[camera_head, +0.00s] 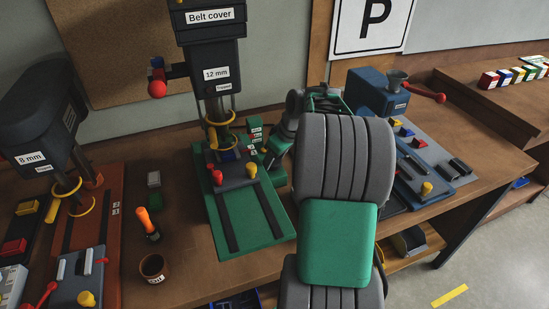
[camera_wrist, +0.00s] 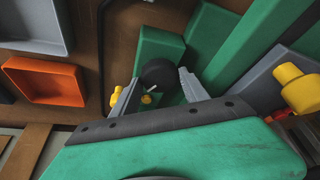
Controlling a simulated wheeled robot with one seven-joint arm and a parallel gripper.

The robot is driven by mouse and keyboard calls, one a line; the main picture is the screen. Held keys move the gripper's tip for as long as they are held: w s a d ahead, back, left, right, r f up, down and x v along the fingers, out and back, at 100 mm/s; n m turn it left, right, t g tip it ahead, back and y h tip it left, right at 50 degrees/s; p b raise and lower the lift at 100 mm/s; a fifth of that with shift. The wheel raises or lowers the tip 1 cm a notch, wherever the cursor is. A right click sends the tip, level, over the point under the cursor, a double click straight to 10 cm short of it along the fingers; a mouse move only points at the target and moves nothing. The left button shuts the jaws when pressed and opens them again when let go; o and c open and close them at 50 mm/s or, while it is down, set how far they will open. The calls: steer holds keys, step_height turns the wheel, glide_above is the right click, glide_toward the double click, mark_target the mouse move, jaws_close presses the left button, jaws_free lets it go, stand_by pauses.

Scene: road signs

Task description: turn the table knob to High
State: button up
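In the wrist view, a round black knob (camera_wrist: 158,72) sits against green machine parts, with a small yellow mark at its lower edge. My gripper (camera_wrist: 157,80) has its two grey fingers apart, one on each side of the knob. I cannot tell whether they touch it. No setting label is readable in the wrist view. In the head view, the green-based 12 mm drill press (camera_head: 270,212) stands mid-bench, with a small labelled green panel (camera_head: 255,132) on its right. My arm reaches there, and its links hide the fingers and the knob.
The 8 mm drill press (camera_head: 40,120) is at left, with an orange-handled tool (camera_head: 147,222) and a brown cup (camera_head: 154,268) beside it. A blue machine (camera_head: 378,92) stands right of my arm. An orange tray (camera_wrist: 45,82) and a yellow knob (camera_wrist: 300,88) show in the wrist view.

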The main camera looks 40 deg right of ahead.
steer(key=o, duration=0.4)
